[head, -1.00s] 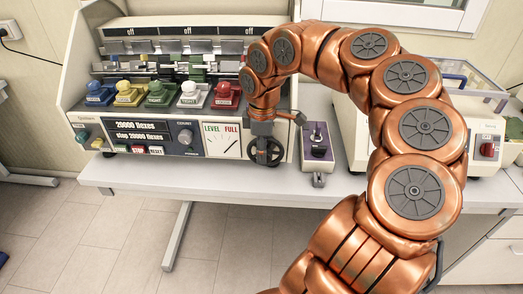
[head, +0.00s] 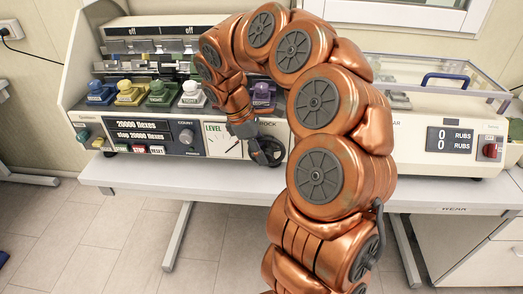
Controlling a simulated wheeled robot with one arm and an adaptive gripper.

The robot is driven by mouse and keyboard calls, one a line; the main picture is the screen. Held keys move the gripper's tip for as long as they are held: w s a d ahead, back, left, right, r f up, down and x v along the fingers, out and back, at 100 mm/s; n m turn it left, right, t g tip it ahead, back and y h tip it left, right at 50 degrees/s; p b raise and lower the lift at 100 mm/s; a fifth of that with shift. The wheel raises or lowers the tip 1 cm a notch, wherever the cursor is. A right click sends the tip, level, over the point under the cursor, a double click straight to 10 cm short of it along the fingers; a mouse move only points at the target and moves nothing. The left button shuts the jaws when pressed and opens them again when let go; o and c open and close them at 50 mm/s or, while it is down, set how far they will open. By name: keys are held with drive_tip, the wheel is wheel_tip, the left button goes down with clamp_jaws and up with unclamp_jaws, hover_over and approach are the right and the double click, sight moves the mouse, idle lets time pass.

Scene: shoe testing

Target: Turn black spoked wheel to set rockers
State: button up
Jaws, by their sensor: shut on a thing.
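The black spoked wheel (head: 271,151) is on the front panel of the flex machine (head: 70,85), at its lower right in the head view. My gripper (head: 257,149) comes down from the upper left and is shut on the wheel's left side, at the rim or a spoke. The fingertips are small and partly hidden. The rockers stand in a row above: blue (head: 100,93), yellow (head: 130,92), green (head: 161,92), white (head: 192,94) and purple (head: 263,97). My arm hides the part between white and purple. The LEVEL dial (head: 222,140) is left of the wheel, its right part covered.
A rubbing machine (head: 420,140) with a clear lid stands at the right, its counter (head: 450,139) reading 0 RUBS. The grey bench (head: 200,177) has a clear front strip.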

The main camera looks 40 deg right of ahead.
drive_tip(key=shift+a+f+g+h, duration=0.15)
drive_tip(key=shift+f+g+h, duration=0.1)
drive_tip(key=shift+g+h, duration=0.65)
drive_tip(key=shift+a+f+g+h, duration=0.15)
drive_tip(key=shift+f+g+h, duration=0.1)
drive_tip(key=shift+g+h, duration=0.65)
drive_tip(key=o, duration=1)
drive_tip(key=shift+s, duration=0.15)
drive_tip(key=shift+r, duration=0.1)
drive_tip(key=shift+w+a+r, duration=0.1)
drive_tip(key=shift+w, duration=0.1)
drive_tip(key=v, duration=0.7)
drive_tip(key=shift+a, duration=0.15)
